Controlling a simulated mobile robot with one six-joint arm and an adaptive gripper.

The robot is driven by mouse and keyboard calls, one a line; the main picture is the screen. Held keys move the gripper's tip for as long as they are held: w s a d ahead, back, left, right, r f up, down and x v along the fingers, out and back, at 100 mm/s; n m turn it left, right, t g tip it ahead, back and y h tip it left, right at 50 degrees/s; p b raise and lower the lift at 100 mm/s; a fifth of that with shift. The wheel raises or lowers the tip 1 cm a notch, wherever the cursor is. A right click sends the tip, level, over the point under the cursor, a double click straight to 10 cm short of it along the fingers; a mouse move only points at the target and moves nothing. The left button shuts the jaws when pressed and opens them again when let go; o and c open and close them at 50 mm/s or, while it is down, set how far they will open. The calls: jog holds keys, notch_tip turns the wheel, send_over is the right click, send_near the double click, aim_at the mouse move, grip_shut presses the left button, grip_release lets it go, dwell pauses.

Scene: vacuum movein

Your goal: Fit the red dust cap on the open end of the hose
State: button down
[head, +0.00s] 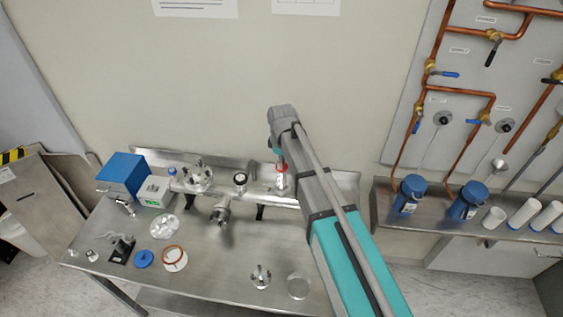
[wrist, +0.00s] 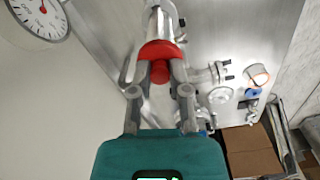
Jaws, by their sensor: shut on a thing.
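The red dust cap (wrist: 160,50) is between the two fingers of my gripper (wrist: 159,72) in the wrist view, and the fingers are shut on it. Just beyond it and in line with it is a shiny metal tube end (wrist: 160,22), which looks like the hose's open end. The cap meets or overlaps the tube's near edge; I cannot tell how far it is seated. In the head view a bit of the red cap (head: 281,167) shows left of my arm, above a pale metal cylinder (head: 281,183). My arm hides most of the gripper there.
A metal bench (head: 190,255) carries a blue box (head: 124,174), a valve fitting (head: 221,211), a round gauge (head: 240,179) and several loose discs and flanges. A wall panel with copper pipes (head: 462,92) and a shelf with blue-topped canisters stand at right.

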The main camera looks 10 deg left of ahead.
jog(key=c, duration=0.5)
grip_release()
jog(key=shift+r, duration=0.15)
